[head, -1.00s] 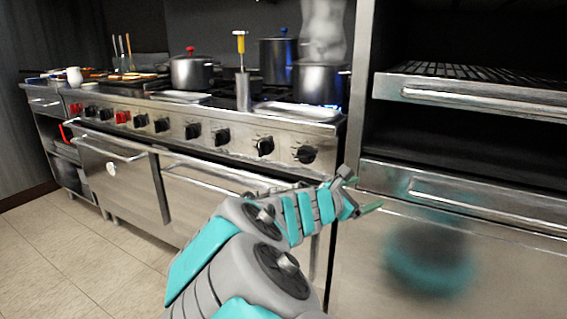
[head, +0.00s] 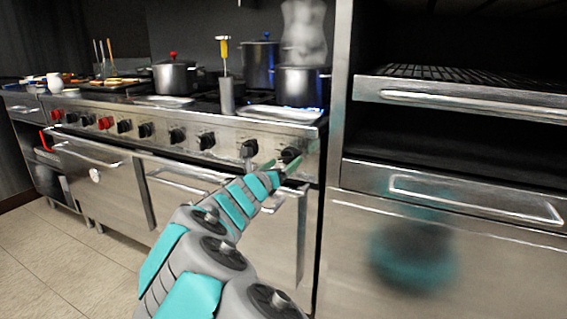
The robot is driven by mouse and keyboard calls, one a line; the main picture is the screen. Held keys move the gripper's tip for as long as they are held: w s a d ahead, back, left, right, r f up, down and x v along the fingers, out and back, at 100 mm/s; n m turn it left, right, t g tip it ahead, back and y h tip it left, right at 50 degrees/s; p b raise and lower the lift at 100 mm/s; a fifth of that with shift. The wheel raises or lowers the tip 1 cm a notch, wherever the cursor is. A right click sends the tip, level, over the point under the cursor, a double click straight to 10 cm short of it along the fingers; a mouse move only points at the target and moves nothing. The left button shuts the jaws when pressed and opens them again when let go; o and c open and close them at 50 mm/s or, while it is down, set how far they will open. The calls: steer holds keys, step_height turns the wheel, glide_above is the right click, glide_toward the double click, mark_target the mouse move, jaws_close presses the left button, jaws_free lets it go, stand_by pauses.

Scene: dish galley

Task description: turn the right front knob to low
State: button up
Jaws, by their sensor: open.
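The stove's front panel (head: 225,137) carries a row of black and red knobs. The rightmost black knob (head: 291,154) sits at the panel's right end, partly behind my gripper. My gripper (head: 291,163) is open, with its thin green fingers at or just in front of this knob. I cannot tell whether they touch it or stand on both sides of it. The knob's pointer is too small to read. Another black knob (head: 249,148) is just to its left, clear of the fingers.
A steaming steel pot (head: 302,87) stands over a blue flame at the stove's right end. A metal tray (head: 280,113) lies before it. An oven handle (head: 190,171) runs below the knobs. A steel cabinet (head: 450,185) stands close on the right.

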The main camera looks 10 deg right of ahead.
steer(key=shift+w+d, duration=0.3)
steer(key=shift+w, duration=0.1)
steer(key=c, duration=1.4)
